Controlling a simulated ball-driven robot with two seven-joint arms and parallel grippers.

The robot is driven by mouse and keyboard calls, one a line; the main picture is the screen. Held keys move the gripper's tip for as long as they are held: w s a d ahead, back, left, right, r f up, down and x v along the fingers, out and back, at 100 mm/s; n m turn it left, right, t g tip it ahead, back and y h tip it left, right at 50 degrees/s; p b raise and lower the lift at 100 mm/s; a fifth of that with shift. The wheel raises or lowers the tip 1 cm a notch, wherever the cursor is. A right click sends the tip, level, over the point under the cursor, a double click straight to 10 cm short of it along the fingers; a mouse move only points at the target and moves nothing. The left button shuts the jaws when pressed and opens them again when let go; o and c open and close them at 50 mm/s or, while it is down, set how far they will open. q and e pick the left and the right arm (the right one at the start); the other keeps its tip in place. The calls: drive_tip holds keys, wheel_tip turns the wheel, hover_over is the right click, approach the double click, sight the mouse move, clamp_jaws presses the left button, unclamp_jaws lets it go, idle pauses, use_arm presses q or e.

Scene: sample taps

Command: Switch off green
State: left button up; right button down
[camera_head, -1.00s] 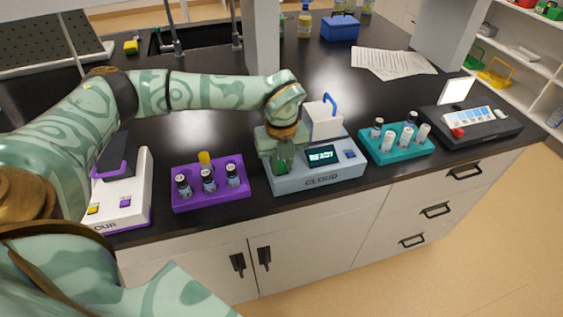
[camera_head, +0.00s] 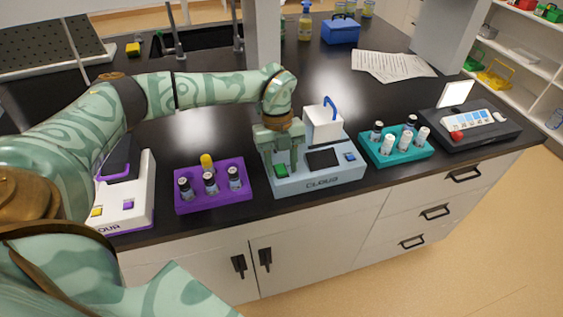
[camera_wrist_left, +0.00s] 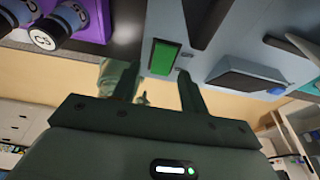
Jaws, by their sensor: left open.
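The grey-blue device (camera_head: 318,181) labelled CLOUD stands near the front edge of the black bench. Its green switch (camera_head: 281,171) is at its front left; it also shows in the left wrist view (camera_wrist_left: 164,58). The device's screen (camera_head: 323,159) is dark. My left gripper (camera_head: 282,163) is over the left part of the device, just above and beside the green switch. In the left wrist view its two fingers (camera_wrist_left: 158,90) are apart with nothing between them. I cannot tell whether a fingertip touches the device. My right gripper is not in view.
A purple rack (camera_head: 215,194) with several vials stands left of the device, and a white device (camera_head: 127,200) beyond it. A teal rack (camera_head: 396,150) with vials stands close on the right, then a dark grey device (camera_head: 470,131). Papers (camera_head: 392,65) lie behind on clear bench.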

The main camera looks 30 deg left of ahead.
use_arm(q)
drive_tip(key=p+v, duration=0.2)
drive_tip(key=v, duration=1.4)
drive_tip(key=shift+a+r, duration=0.1)
drive_tip(key=shift+a, duration=0.05)
